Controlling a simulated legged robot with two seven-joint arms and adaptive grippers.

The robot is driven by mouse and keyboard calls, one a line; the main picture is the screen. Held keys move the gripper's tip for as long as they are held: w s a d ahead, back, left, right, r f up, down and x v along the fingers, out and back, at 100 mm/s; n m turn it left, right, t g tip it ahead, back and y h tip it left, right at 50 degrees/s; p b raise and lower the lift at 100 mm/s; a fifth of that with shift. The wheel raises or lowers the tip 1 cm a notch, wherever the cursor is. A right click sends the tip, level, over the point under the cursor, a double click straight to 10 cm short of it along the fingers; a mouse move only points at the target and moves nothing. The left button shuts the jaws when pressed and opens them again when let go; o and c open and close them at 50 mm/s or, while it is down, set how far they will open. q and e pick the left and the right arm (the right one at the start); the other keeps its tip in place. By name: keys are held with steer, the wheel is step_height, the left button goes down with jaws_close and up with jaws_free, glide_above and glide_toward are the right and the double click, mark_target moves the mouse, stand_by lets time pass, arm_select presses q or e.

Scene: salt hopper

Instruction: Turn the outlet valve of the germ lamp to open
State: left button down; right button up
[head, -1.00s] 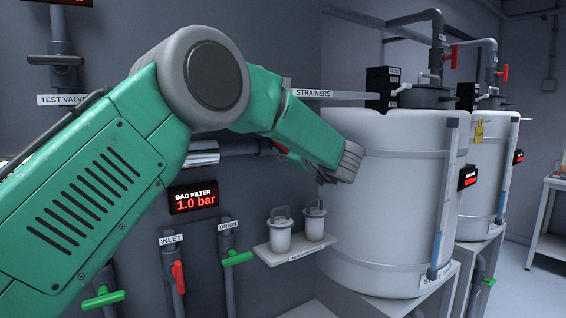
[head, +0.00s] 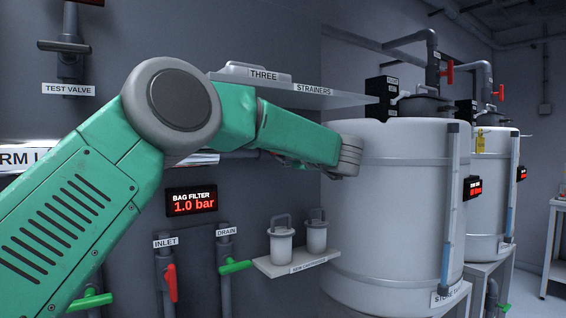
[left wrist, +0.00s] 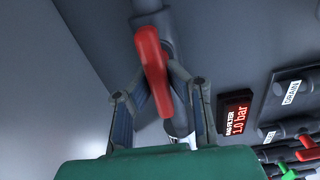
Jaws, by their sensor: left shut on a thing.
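In the left wrist view a red valve handle (left wrist: 152,65) sits on a grey pipe (left wrist: 150,8). My left gripper (left wrist: 160,82) has a finger on each side of the handle and is shut on it. The handle looks roughly in line with the pipe in this view; its exact angle is hard to tell. In the head view my left arm hides the gripper and the handle. A label reading "RM L" (head: 24,158) and a shiny tube (head: 206,158) on the wall are partly hidden by the arm. My right gripper is not in view.
A bag filter display (head: 192,201) reads 1.0 bar. Below it are a red inlet handle (head: 171,283) and a green drain handle (head: 235,267). A strainers shelf (head: 330,97) juts out above my left wrist. A large white tank (head: 385,220) stands close on the right.

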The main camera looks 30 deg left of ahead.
arm_select(q)
steer(key=shift+d+f, duration=0.1)
steer(key=shift+f, duration=0.4)
steer(key=c, duration=1.5)
jaws_free()
steer(key=shift+c, duration=0.2)
steer(key=shift+s+d+r, duration=0.1)
steer(key=shift+d+r, duration=0.05)
steer(key=shift+r, duration=0.15)
steer(key=v, duration=1.2)
steer(key=shift+d, duration=0.2)
steer(key=shift+a+f, duration=0.1)
steer(key=shift+a, duration=0.15)
steer(key=shift+f, duration=0.1)
